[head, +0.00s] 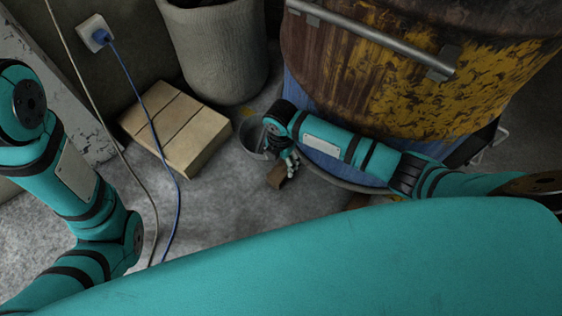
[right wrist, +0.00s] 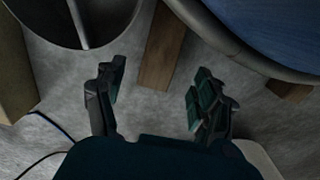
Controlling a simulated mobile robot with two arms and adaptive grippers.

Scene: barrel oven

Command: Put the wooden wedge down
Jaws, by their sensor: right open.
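A brown wooden wedge (head: 276,177) lies on the grey floor beside the barrel's base. In the right wrist view the wedge (right wrist: 163,48) is a long brown block. Its near end lies between and just beyond my fingertips. My right gripper (head: 290,163) is open, close to the wedge, with clear gaps on both sides in the right wrist view (right wrist: 160,76). Its fingers partly cover the wedge in the head view. A second brown wooden piece (head: 357,201) shows at the barrel's near edge. My left arm comes in from the left, but its gripper is out of sight.
The rusty yellow and blue barrel (head: 400,75) stands close to my right arm. A metal bucket (head: 250,140) is beside the wedge.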

